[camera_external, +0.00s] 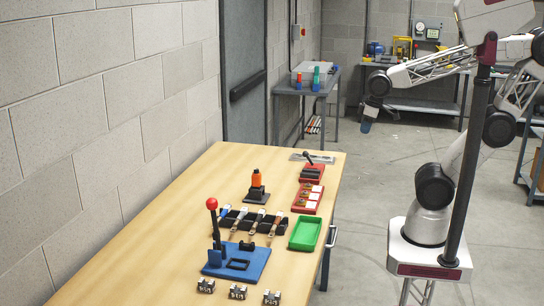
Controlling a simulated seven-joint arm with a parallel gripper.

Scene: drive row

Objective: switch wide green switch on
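No wide green switch can be made out for sure. A red panel (307,198) with pale squares and small switch-like parts lies on the right side of the wooden table; its parts are too small to tell their colour or setting. Behind it is another red base (312,173) with a black lever leaning up and to the left. My gripper (366,125) hangs in the air to the right of the table's far end, pointing down and clear of everything on the table. Its fingers are too small to tell whether they are open or shut.
The table (130,270) also holds a blue base (262,262) with a red-knobbed lever, an orange-topped black stand (257,183), a rack of several tools (250,221), a green tray (305,233) and small metal blocks (238,292). A block wall borders its left side.

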